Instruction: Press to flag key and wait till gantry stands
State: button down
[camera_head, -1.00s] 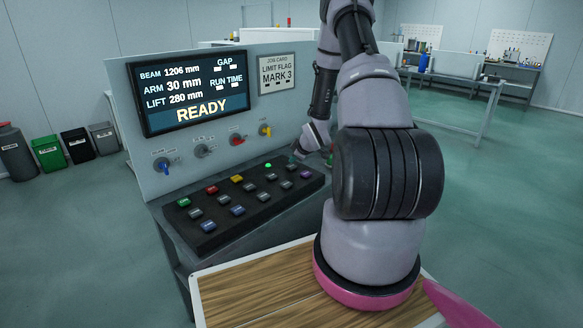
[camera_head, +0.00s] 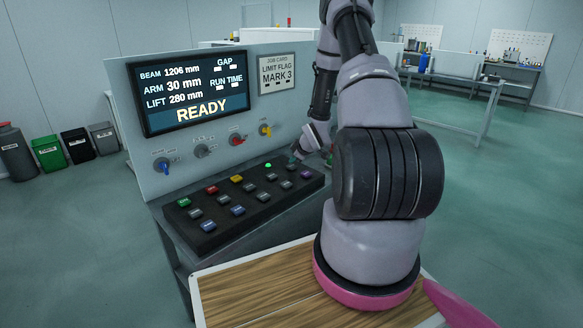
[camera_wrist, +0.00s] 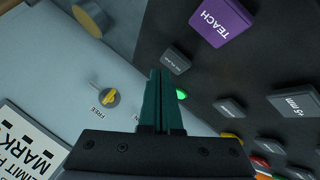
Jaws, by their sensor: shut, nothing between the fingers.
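The key panel (camera_head: 222,221) is a black sloped block with several coloured and grey keys. My gripper (camera_head: 294,155) is at its far right corner, fingers pointing down toward the keys. In the wrist view my teal fingers (camera_wrist: 160,76) are together and empty. A grey key (camera_wrist: 178,60) shows just beyond their tips, its lettering too small to read surely; I cannot tell whether they touch it. A green light (camera_wrist: 182,94) glows beside the fingers. The screen (camera_head: 187,92) reads READY, beam 1206 mm, arm 30 mm, lift 280 mm. The job card (camera_head: 277,73) reads LIMIT FLAG MARK 3.
A purple TEACH key (camera_wrist: 222,20) and a grey +5 mm key (camera_wrist: 297,103) are near the fingers. A yellow selector knob (camera_head: 265,130) is on the upright board behind the keys. A wooden tabletop (camera_head: 250,290) lies in front of the panel.

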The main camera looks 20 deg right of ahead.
jog(key=shift+f, duration=0.3)
